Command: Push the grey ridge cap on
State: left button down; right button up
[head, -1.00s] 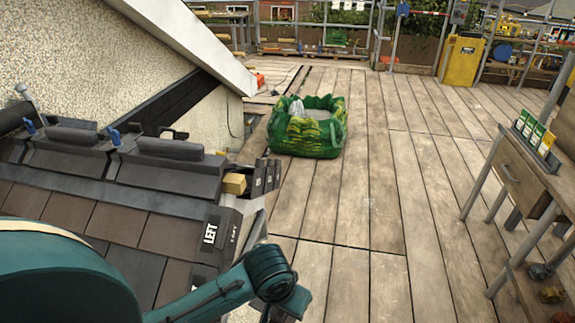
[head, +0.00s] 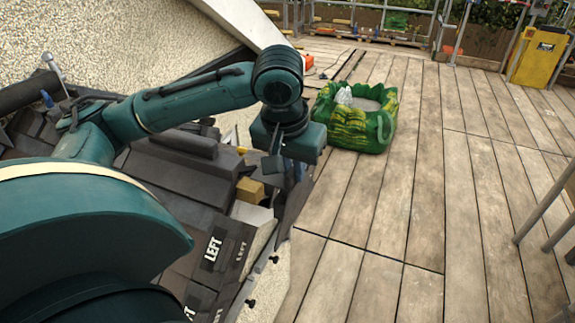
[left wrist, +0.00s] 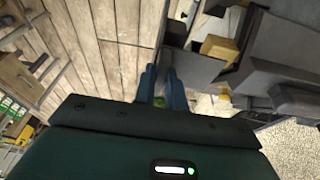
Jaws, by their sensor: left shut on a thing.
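My left gripper (head: 287,170) comes in over the right end of the roof, pointing down. In the left wrist view its two blue fingers (left wrist: 161,88) are nearly together, shut on a dark piece that I take to be the grey ridge cap (left wrist: 189,66). In the head view this dark grey piece (head: 294,196) shows only partly below the gripper, beside the ridge end. How far it is on cannot be told. The row of dark ridge tiles (head: 178,160) runs left from there, partly behind my arm. My right gripper is not in view.
A wooden block (head: 250,190) sits at the ridge end and also shows in the left wrist view (left wrist: 218,47). Tiles marked LEFT (head: 214,250) lie below. A green bag (head: 355,118) stands on the deck. The deck boards (head: 400,215) right of the roof are clear.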

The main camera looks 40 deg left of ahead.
aim_at(280, 175)
pick_arm(q)
jog(key=shift+s+a+r+n, duration=0.25)
jog(key=shift+a+r+n, duration=0.05)
jog(key=shift+a+r, duration=0.2)
jog(key=shift+s+a+f+b, duration=0.15)
jog(key=shift+a+b, duration=0.2)
jog(key=shift+b, duration=0.35)
jog(key=shift+a, duration=0.15)
jog(key=shift+r, duration=0.2)
jog(key=shift+s+a+p, duration=0.15)
jog(key=shift+a+p, duration=0.2)
jog(key=shift+p, duration=0.1)
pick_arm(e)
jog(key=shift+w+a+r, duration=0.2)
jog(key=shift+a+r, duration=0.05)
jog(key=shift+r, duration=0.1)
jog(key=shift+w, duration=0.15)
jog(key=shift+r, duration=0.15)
